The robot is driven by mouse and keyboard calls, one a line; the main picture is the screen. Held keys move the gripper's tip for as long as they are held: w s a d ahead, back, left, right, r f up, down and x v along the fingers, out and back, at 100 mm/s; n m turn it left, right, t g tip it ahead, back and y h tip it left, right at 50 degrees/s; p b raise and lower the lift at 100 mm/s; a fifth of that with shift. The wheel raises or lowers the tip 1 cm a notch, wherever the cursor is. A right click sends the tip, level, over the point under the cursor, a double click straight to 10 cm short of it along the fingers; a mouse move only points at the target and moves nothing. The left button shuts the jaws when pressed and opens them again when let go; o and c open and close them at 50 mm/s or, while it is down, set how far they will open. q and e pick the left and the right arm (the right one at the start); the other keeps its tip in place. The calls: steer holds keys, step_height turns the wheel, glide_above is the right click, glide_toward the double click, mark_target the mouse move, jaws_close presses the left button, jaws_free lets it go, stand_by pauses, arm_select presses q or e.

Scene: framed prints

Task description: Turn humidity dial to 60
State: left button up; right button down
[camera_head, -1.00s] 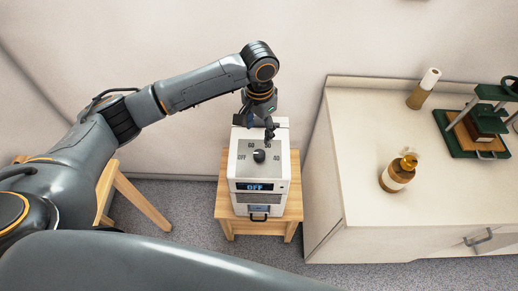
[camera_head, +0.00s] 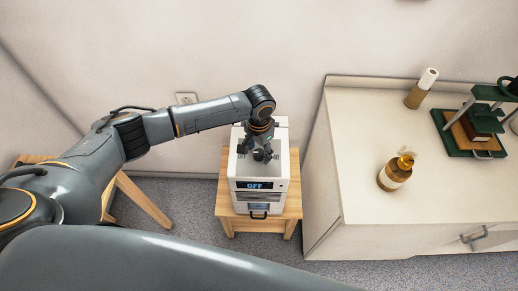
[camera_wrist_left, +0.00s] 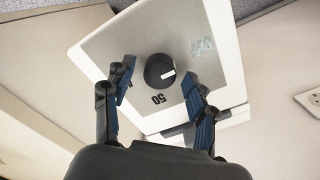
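The humidifier (camera_head: 246,205) is a white box with a grey top plate, and its display (camera_head: 255,185) reads OFF. Its black dial (camera_wrist_left: 159,70) with a white mark shows in the left wrist view, with a printed 50 beside it and other print near the plate's edge. In the head view the gripper hides most of the dial and scale. My left gripper (camera_head: 263,156) is above the top plate, pointing down. In the wrist view the left gripper (camera_wrist_left: 157,85) is open, its blue-padded fingers on either side of the dial, with gaps showing. My right gripper is not in view.
The box stands on a small wooden stool (camera_head: 228,218). A white cabinet (camera_head: 350,190) stands close on the right, with a brown bottle (camera_head: 392,176), a paper roll (camera_head: 420,92) and a green press (camera_head: 462,152) on it. A wall socket (camera_head: 186,98) is behind the arm.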

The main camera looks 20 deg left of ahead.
arm_select(q)
steer(key=c, duration=1)
steer(key=shift+m, duration=0.3)
steer(key=shift+r+m+p, duration=0.1)
steer(key=shift+m+p, duration=0.45)
steer(key=shift+m, duration=0.25)
steer(key=m+p, duration=0.1)
steer(key=m, duration=0.1)
steer(key=shift+m, duration=0.4)
steer(key=m, duration=0.3)
steer(key=shift+m+p, duration=0.35)
steer(key=shift+m, duration=1.45)
